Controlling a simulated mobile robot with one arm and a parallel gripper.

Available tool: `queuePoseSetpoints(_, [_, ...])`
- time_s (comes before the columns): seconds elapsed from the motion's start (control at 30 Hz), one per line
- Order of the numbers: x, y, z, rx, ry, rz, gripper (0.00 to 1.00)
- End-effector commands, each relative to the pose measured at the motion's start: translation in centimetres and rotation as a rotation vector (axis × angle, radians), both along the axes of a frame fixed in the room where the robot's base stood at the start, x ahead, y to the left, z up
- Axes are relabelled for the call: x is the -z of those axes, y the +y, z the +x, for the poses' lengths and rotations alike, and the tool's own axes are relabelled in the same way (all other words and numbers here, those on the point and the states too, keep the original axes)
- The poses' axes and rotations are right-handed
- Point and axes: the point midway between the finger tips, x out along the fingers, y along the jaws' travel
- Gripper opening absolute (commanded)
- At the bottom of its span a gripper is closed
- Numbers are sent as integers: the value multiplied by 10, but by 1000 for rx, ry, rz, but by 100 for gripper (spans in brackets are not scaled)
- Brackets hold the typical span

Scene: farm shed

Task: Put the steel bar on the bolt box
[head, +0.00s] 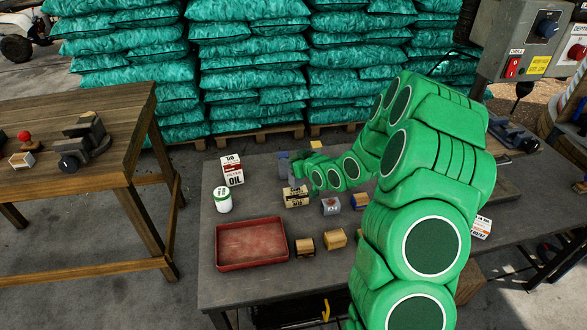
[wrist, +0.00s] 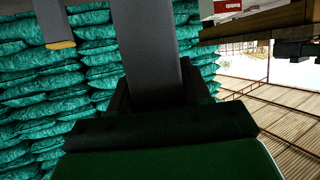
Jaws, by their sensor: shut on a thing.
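My gripper (head: 293,166) is at the far side of the grey workbench, reached over from the right by my green arm. It is shut on a grey piece (head: 284,164), taken to be the steel bar, which is small and partly hidden here. A tan box with dark lettering (head: 296,197), probably the bolt box, stands on the bench just in front of and below my gripper. I cannot tell whether the grey piece touches it. In the wrist view a broad dark grey shape (wrist: 147,50) runs up from my gripper; whether it is bar or finger is unclear.
On the workbench (head: 215,290) are a red tray (head: 250,244), a white jar (head: 222,200), a white carton (head: 232,170) and several small blocks, including a grey one (head: 330,206). A wooden table (head: 70,120) stands left. Teal sacks (head: 250,60) are stacked behind.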

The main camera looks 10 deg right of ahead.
Motion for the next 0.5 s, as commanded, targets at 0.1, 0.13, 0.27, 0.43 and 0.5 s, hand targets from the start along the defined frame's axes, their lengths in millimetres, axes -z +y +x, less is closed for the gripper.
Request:
queuePoseSetpoints(0.1, [9,0,0,0,0,0,7])
queuePoseSetpoints(0.13, [12,0,0,0,0,1,7])
queuePoseSetpoints(0.27, [27,0,0,1,3,1,7])
queuePoseSetpoints(0.43, [34,0,0,1,2,-1,7])
queuePoseSetpoints(0.5, [33,0,0,1,1,-1,7])
